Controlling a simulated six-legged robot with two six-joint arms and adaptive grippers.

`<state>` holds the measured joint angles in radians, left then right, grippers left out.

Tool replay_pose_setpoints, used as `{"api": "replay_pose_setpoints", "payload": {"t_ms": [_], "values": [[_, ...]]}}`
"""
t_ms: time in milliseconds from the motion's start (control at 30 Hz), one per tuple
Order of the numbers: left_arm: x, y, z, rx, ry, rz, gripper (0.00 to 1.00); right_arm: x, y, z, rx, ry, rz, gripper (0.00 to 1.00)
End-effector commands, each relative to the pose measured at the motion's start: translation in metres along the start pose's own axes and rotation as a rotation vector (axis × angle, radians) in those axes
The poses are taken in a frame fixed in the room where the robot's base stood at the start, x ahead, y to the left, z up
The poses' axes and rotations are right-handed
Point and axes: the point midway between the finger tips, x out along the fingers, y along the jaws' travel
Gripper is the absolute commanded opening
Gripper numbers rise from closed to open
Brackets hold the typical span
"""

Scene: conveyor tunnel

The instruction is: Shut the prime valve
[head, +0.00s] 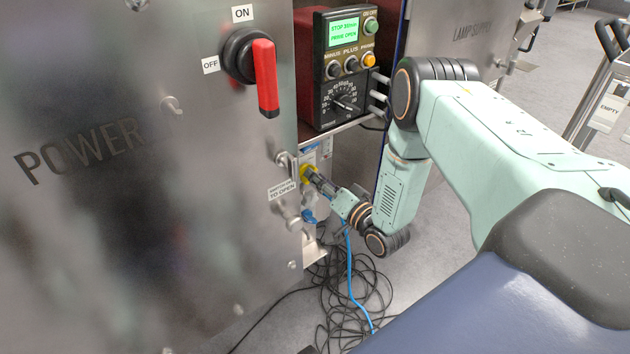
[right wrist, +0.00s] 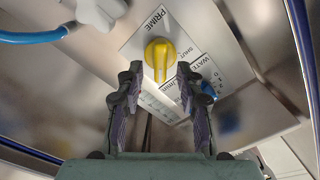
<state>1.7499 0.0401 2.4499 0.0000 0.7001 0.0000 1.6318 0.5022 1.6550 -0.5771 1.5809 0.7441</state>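The prime valve is a yellow knob (right wrist: 160,58) on a pale plate marked PRIME in the right wrist view. Its narrow grip points down in that picture. In the head view the yellow knob (head: 306,172) shows small and partly hidden at the end of my right gripper (head: 315,176). In the right wrist view my right gripper (right wrist: 159,72) is open, one finger on each side of the knob, with gaps. I cannot tell how deep the knob sits between the fingertips. A green screen (head: 344,31) reads PRIME OPEN. My left gripper is not in view.
A blue knob (right wrist: 208,88) sits beside the prime plate, and a blue hose (right wrist: 35,38) joins a pale fitting (right wrist: 98,12). A cabinet door (head: 120,230) with a red switch handle (head: 265,78) stands at left. Black cables (head: 345,290) lie tangled on the floor below.

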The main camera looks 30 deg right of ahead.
Motion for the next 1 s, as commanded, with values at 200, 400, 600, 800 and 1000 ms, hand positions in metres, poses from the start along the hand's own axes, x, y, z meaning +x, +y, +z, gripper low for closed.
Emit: {"api": "replay_pose_setpoints", "payload": {"t_ms": [200, 400, 600, 800, 1000], "values": [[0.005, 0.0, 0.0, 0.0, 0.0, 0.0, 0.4, 0.016, -0.001, 0.0, 0.001, -0.002, -0.002, 0.37], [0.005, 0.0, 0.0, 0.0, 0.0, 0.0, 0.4, 0.018, -0.001, 0.0, 0.0, -0.002, -0.001, 0.37], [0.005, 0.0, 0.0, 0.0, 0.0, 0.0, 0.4, 0.018, -0.001, 0.0, 0.0, -0.002, -0.001, 0.23], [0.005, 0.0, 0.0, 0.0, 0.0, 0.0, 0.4, 0.018, -0.001, 0.0, 0.0, -0.002, -0.001, 0.06], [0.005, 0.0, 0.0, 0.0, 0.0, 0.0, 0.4, 0.018, 0.0, 0.0, 0.0, -0.002, -0.001, 0.0]]}}
